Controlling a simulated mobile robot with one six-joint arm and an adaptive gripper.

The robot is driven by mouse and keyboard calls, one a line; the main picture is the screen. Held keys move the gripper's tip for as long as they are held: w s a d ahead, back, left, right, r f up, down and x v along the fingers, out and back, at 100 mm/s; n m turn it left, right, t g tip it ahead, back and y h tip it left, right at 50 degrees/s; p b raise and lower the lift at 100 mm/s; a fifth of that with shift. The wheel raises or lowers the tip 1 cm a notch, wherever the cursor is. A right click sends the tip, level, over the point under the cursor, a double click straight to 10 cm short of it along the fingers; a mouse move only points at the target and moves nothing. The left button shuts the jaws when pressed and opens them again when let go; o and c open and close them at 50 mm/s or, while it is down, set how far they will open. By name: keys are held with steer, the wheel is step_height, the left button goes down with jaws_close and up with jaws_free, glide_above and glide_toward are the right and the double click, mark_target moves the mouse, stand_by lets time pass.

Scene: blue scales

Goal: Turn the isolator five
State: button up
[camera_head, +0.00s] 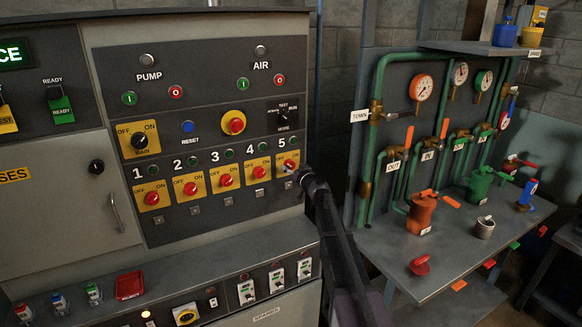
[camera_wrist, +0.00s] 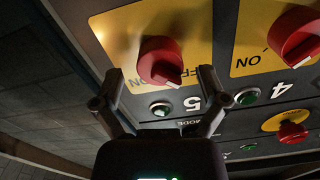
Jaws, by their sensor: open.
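Isolator five is a red rotary knob on a yellow OFF/ON plate (camera_head: 279,161), rightmost in the numbered row of the control panel, under the label 5. My gripper (camera_head: 294,172) is right at its lower right side in the head view and covers part of it. In the wrist view the picture is upside down; the red knob (camera_wrist: 161,61) is just ahead of my fingertips. My gripper (camera_wrist: 155,88) is open, with one finger to each side of the knob. I cannot tell whether the fingers touch it.
Isolator four (camera_head: 259,172) is close beside on the left; its knob also shows in the wrist view (camera_wrist: 293,35). A green indicator (camera_wrist: 162,109) lies between my fingers. A pipe bench (camera_head: 440,250) stands to the right. A ledge with switches (camera_head: 230,265) juts out below.

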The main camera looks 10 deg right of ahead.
steer(key=shift+x, duration=0.8)
steer(key=c, duration=1.1)
steer(key=shift+c, duration=0.2)
